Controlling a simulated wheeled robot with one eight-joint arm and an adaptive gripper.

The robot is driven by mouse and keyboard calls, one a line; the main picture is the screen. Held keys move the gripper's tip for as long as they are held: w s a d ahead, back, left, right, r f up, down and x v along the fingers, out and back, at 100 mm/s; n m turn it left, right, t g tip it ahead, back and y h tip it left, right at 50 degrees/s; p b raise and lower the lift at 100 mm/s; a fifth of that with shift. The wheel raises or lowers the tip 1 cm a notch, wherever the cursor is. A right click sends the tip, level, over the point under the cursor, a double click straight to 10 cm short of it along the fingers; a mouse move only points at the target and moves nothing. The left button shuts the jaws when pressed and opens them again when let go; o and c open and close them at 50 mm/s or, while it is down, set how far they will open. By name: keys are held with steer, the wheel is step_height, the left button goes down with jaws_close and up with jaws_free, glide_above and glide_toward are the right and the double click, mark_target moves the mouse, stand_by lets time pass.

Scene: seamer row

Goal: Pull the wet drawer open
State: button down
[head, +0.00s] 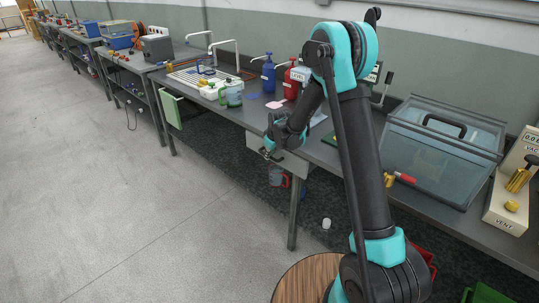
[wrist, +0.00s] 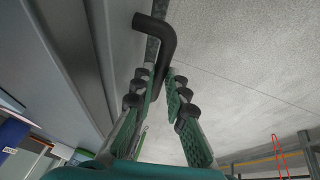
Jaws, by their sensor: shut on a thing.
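A grey drawer front (head: 292,166) hangs under the bench's front edge, just beyond my gripper (head: 268,153) in the head view. No label on it is readable. In the wrist view a dark bent bar handle (wrist: 157,35) runs between the fingertips of my gripper (wrist: 163,82), which is shut on its lower part. A grey panel (wrist: 120,45) lies left of the handle there. The arm hides part of the drawer's right side in the head view. No clear gap shows at the drawer's top edge, and I cannot tell whether it is slightly out.
A green panel (head: 171,109) hangs farther left. Floor (head: 130,200) left is clear.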

steer(key=s+a, duration=1.4)
steer(key=s, duration=0.4)
steer(key=shift+s+a, duration=0.4)
steer(key=c, duration=1.5)
jaws_free()
steer(key=shift+c, duration=0.2)
steer(key=v, duration=1.2)
steer(key=shift+d, duration=0.1)
